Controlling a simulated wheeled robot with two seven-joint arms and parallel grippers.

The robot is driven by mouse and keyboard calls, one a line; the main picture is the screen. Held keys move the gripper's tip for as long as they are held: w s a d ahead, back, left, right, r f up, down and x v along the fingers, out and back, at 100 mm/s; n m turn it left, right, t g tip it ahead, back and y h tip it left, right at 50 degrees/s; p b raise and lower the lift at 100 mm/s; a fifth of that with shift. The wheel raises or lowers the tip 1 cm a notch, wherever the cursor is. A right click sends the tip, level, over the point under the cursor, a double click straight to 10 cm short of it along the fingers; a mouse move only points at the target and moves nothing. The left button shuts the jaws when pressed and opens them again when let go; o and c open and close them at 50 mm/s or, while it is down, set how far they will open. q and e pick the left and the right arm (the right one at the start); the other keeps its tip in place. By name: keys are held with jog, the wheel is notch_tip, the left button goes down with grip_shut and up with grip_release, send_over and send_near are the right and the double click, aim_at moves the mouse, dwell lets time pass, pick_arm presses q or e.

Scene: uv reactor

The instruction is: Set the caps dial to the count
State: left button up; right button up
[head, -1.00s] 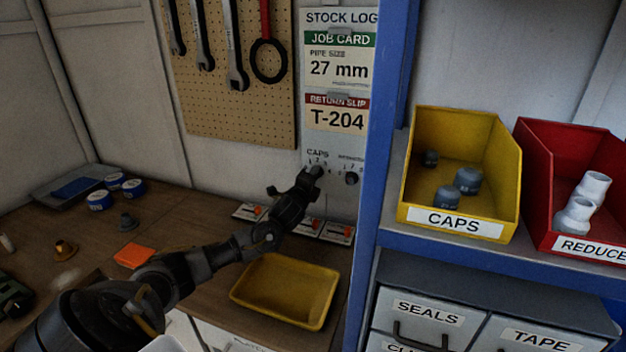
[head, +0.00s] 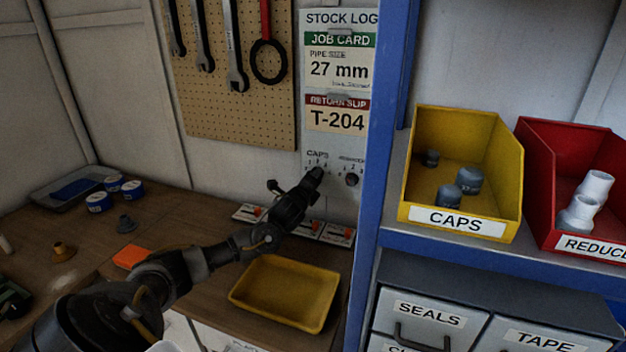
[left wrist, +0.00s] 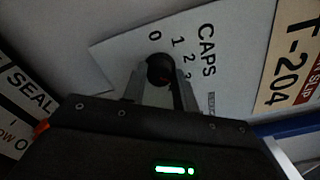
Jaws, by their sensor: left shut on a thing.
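The caps dial (left wrist: 160,70) is a round dark knob on the white stock log panel (left wrist: 118,52), with 0, 1, 2 and 3 around it and CAPS above. My left gripper (left wrist: 158,84) is shut on the knob. In the head view my left gripper (head: 312,178) hides most of the dial. The yellow CAPS bin (head: 412,180) on the shelf holds three grey caps, one smaller and darker at the back (head: 431,158). My right gripper is not in view.
A second dark knob (head: 352,180) sits right of the caps dial. The blue shelf post (head: 376,150) stands close to the right. Below lie a yellow tray (head: 286,292) and several cards with orange parts (head: 308,228). The red bin (head: 535,190) is beside the CAPS bin.

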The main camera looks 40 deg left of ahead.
pick_arm(q)
jog(key=shift+r, duration=0.1)
jog(key=o, duration=1)
jog(key=shift+w, duration=0.1)
jog(key=b+v, duration=0.3)
jog(key=v, duration=0.8)
jog(key=shift+b, duration=0.35)
jog(key=shift+w, duration=0.1)
